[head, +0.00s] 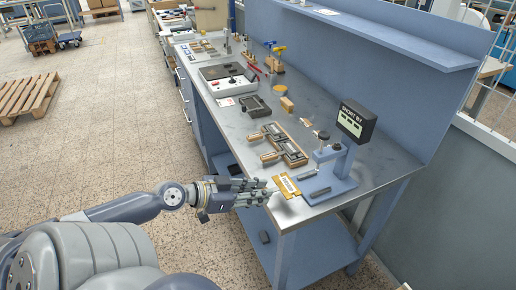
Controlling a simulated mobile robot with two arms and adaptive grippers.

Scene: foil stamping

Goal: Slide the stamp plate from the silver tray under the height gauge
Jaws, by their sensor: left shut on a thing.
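A gold stamp plate (287,186) with a pale, dark-marked label is at the near corner of the workbench, beside the gauge base. My left gripper (268,195) reaches in from the left and is shut on the plate's left side. The fingers hide part of that edge. The height gauge (340,157) stands to the right, with a blue-grey base, a post and a dark display. The plate is left of the gauge base, not under its head. I cannot tell clearly which tray is the silver one. My right gripper is out of view.
Grey trays with brass pieces (291,152) lie behind the plate on the metal workbench (232,122). A white device (228,84) and small tools stand farther back. A blue back panel and shelf (390,40) bound the right side. A wooden pallet (29,95) lies on the floor.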

